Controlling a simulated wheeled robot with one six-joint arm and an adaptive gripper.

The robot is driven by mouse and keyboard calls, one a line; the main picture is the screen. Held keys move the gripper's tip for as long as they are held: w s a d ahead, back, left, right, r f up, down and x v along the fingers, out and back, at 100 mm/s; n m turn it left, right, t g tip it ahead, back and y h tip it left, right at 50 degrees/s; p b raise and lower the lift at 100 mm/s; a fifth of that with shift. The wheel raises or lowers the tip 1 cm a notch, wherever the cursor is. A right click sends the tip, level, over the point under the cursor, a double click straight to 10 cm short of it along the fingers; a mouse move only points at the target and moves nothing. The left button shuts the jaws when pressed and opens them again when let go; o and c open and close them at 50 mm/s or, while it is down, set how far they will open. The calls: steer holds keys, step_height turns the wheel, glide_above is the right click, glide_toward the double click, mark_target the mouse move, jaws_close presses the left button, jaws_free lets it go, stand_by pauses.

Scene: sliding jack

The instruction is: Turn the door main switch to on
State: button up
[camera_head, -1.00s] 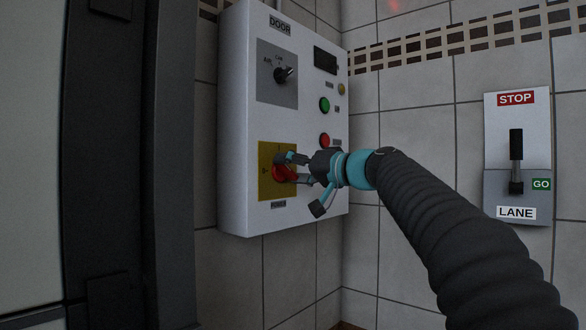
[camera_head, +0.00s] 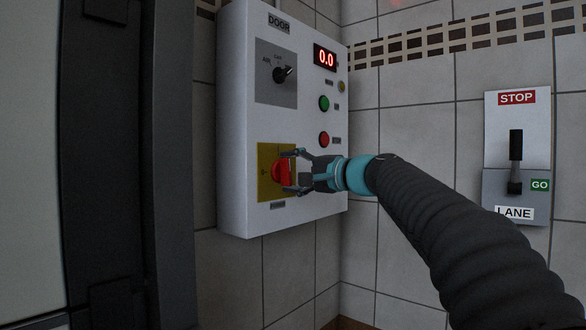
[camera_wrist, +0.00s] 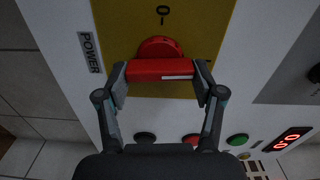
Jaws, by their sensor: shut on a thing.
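The door main switch is a red rotary handle (camera_head: 281,171) on a yellow plate (camera_head: 266,188) at the lower left of the white DOOR box (camera_head: 238,120). It also shows in the wrist view as a red bar (camera_wrist: 160,69) with a white line, below a round red hub. My gripper (camera_head: 292,170) is shut on this handle, one finger at each end of the bar in the wrist view (camera_wrist: 160,82). The box's small display (camera_head: 325,57) is lit and reads 0.0.
The box also has a black selector knob (camera_head: 283,74), a green button (camera_head: 324,103) and a red button (camera_head: 323,139). A STOP/GO LANE lever panel (camera_head: 517,155) hangs on the tiled wall at right. A dark door frame (camera_head: 110,160) stands at left.

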steer(key=shift+a+m, duration=0.1)
steer(key=shift+m, duration=0.4)
steer(key=o, duration=1.1)
steer(key=shift+o, duration=0.2)
steer(key=v, duration=1.2)
